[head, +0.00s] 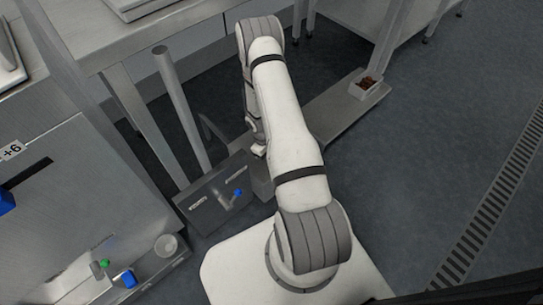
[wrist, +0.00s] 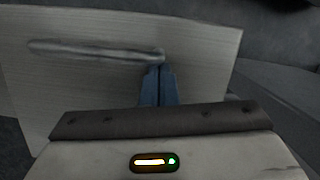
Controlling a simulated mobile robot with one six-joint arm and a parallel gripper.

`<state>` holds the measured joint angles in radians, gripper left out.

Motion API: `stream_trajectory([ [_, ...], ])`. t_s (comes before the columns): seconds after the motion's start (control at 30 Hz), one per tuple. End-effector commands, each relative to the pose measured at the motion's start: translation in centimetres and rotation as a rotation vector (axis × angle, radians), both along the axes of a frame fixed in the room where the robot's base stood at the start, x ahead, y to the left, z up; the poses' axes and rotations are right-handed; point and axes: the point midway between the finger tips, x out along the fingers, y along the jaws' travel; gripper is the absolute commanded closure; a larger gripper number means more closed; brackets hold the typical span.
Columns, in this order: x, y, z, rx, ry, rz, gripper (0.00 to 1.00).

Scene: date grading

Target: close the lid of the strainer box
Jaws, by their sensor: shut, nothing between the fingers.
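A flat grey panel (wrist: 90,75) with a long bar handle (wrist: 95,50) fills much of the wrist view; it looks like the lid of the strainer box. My gripper (wrist: 160,70) is shut and empty. Its blue fingertips overlap the right end of the handle in the picture; I cannot tell whether they touch.
A steel table (head: 120,40) stands behind, with an upright pipe (head: 182,108) near the unit. A low shelf (head: 335,110) holds a small white tray (head: 369,86) of brown items. A steel machine (head: 70,190) is at left. Floor at right, beside a drain grate (head: 500,190), is clear.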

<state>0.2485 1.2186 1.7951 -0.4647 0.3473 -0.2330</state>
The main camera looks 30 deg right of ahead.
Motion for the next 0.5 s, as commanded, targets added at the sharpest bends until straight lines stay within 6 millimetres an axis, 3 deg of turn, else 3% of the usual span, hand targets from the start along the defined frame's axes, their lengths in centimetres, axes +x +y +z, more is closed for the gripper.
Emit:
stream_trajectory([
  [0.17,-0.5,-0.2,0.4,0.0,0.013,-0.007,1.0],
  [0.5,1.1,0.5,5.9,-0.001,0.004,-0.003,1.0],
])
